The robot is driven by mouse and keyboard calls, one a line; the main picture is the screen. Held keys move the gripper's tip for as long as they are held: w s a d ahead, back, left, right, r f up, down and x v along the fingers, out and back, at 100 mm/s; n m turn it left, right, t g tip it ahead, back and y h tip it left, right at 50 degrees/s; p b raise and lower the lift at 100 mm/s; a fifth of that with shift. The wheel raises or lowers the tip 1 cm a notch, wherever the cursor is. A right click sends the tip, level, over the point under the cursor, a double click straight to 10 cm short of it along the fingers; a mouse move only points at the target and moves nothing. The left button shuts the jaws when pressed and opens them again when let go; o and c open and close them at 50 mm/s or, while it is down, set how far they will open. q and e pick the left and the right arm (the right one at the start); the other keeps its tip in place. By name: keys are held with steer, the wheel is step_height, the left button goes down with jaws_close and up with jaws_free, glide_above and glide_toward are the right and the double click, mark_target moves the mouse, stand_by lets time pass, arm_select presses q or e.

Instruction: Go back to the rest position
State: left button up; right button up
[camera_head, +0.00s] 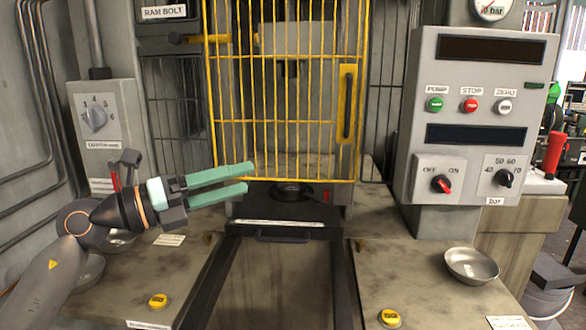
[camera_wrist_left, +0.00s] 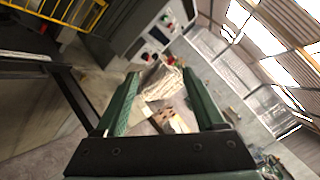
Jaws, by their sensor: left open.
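My left gripper (camera_head: 250,177) comes in from the left in the head view, raised above the left part of the bench, its two green fingers apart and pointing right. Nothing is between them. In the left wrist view the same open fingers (camera_wrist_left: 165,95) show, with only distant background between them. A metal bowl (camera_head: 472,265) sits on the right bench. More bowls (camera_head: 90,270) lie on the left bench, partly hidden behind my left arm. My right gripper is in neither view.
A yellow barred guard (camera_head: 283,90) stands in the middle above a dark press plate (camera_head: 275,212). A control panel (camera_head: 478,115) with buttons and knobs is at the right. A knob box (camera_head: 100,118) stands at the left. Yellow buttons (camera_head: 158,301) sit on the bench front.

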arm_select(q)
steer(key=s+a+f+n+t+y+p, duration=0.1)
steer(key=s+a+f+n+t+y, duration=0.15)
steer(key=f+n, duration=0.7)
steer(key=s+a+f+n+t+y, duration=0.1)
steer(key=a+f+n+t+y, duration=0.2)
steer(key=f+n, duration=0.7)
steer(key=s+a+f+n+t+y+p, duration=0.1)
steer(key=f+n+t+y, duration=0.3)
steer(key=f+n, duration=0.55)
steer(key=s+f+n+g+y, duration=0.4)
steer(key=s+f+n+g, duration=0.3)
steer(key=s+f, duration=1.4)
step_height(320, 180, down, 2)
steer(key=shift+s+a+f+g+y+p, duration=0.2)
steer(key=shift+s+a+g+y+p, duration=0.15)
steer(key=shift+g, duration=0.8)
